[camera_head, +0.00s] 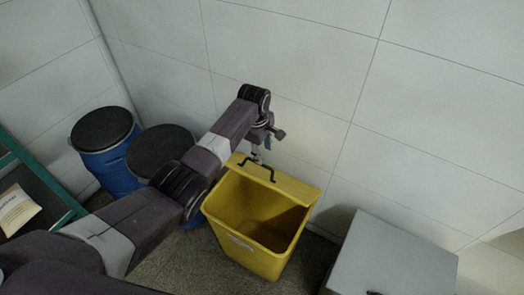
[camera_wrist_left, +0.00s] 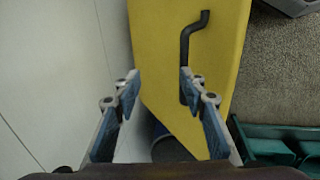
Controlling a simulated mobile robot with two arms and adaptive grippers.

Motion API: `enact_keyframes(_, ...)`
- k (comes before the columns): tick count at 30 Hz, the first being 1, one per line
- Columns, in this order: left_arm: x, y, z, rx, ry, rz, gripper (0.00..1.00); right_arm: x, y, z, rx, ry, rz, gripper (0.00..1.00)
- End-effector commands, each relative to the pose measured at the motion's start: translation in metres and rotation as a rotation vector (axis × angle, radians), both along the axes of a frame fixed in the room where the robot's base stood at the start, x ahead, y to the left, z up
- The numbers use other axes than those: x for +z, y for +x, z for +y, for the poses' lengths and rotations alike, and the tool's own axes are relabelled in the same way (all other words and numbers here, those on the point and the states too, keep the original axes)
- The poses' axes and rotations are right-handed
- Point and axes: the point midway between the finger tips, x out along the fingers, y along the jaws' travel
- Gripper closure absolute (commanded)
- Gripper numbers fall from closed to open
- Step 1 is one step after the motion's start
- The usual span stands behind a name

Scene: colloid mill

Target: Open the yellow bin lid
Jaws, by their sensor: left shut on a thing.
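The yellow bin (camera_head: 242,235) stands on the floor near the wall, and its inside shows. Its yellow lid (camera_head: 288,187) is raised at the bin's back edge, on the wall side. A dark bent handle (camera_head: 262,169) is on the lid; it also shows in the left wrist view (camera_wrist_left: 186,55). My left gripper (camera_head: 257,156) is at the lid's upper left part, beside the handle. My right gripper is not in view.
Blue drums with dark tops (camera_head: 103,130) stand left of the bin, partly behind my left arm. A grey box (camera_head: 390,255) stands at the right. A green-edged rack (camera_head: 60,205) with a packet (camera_head: 17,209) is at the far left. The white wall is close behind the bin.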

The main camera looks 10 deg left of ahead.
Motion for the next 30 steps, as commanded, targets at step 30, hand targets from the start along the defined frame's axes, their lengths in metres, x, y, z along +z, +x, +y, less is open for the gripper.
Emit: enact_keyframes(30,0.054,0.042,-0.014,0.001,-0.001,-0.012,0.74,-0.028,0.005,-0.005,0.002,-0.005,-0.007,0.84)
